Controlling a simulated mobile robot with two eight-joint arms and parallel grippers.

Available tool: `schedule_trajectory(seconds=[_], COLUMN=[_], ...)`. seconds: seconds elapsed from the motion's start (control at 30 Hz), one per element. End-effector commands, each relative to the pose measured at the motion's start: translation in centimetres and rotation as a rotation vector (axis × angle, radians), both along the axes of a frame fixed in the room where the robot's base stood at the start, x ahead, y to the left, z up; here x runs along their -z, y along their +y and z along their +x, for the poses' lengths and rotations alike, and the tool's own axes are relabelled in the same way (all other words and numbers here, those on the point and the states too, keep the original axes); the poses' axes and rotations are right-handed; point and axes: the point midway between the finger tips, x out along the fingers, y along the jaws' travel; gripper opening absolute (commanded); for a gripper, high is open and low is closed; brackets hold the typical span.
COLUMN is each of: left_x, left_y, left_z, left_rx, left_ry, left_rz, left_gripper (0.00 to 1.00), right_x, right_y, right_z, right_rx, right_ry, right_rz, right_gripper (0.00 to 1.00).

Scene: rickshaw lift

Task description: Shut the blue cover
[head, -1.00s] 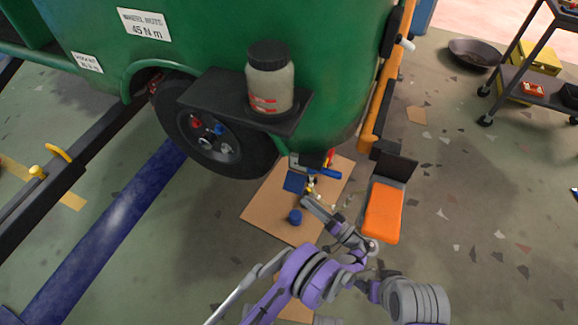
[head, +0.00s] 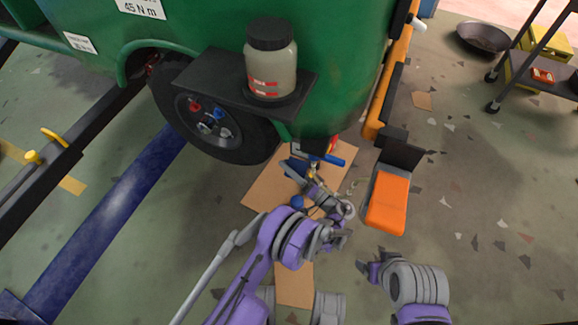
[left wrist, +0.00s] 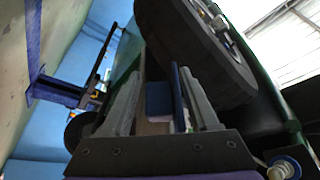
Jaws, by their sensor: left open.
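The blue cover (head: 299,163) is a small dark blue flap under the green vehicle's edge, above the cardboard, and partly hidden by my left gripper. In the left wrist view a blue square panel (left wrist: 158,98), which looks like this cover, stands raised between the fingers, with a blue upright strip beside it. My left gripper (head: 300,175) is open, its fingers pointing up-left at the cover. In the left wrist view the open fingers (left wrist: 160,105) lie either side of the blue panel; I cannot tell if they touch it.
The vehicle's wheel (head: 215,125) and a black shelf bearing a jar (head: 271,70) are up-left of my gripper. A blue-handled tool (head: 328,157) is close by. A blue cap (head: 297,202) rests on the cardboard (head: 262,188). An orange pad (head: 388,203) lies right; open floor lies beyond.

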Motion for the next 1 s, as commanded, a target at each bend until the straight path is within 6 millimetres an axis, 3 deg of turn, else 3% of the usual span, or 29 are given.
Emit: schedule_trajectory(seconds=[0.2, 0.53, 1.0], left_x=[-0.02, 0.0, 0.04], left_y=[0.01, -0.01, -0.04], left_z=[0.01, 0.01, 0.02], left_rx=[0.0, 0.0, 0.001], left_ry=[0.0, 0.0, 0.001], left_rz=[0.0, 0.0, -0.001], left_gripper=[0.59, 0.0, 0.0], right_x=[-0.01, -0.01, 0.0], right_y=[0.0, 0.0, 0.0], right_z=[0.0, 0.0, 0.0], right_rx=[0.0, 0.0, 0.0], right_ry=[0.0, 0.0, 0.0], right_rz=[0.0, 0.0, 0.0], right_gripper=[0.77, 0.77, 0.77])
